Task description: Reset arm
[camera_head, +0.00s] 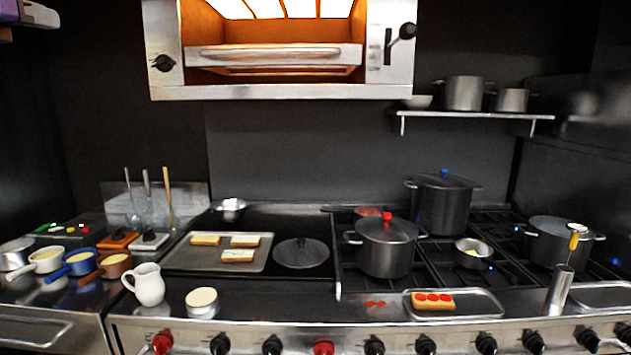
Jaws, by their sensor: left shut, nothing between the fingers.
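My left gripper (45,16) shows only in part at the top left corner of the head view, high above the counter. It is shut and empty, well apart from everything on the counter. Most of its arm is out of the picture. My right gripper is not in view.
Below stand small pans (48,261), a white jug (148,284) and a tray (186,258) with bread slices. Pots (386,249) stand on the stove, with a tray (482,304) in front. A lit oven (280,92) hangs above; a shelf (470,114) holds pots.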

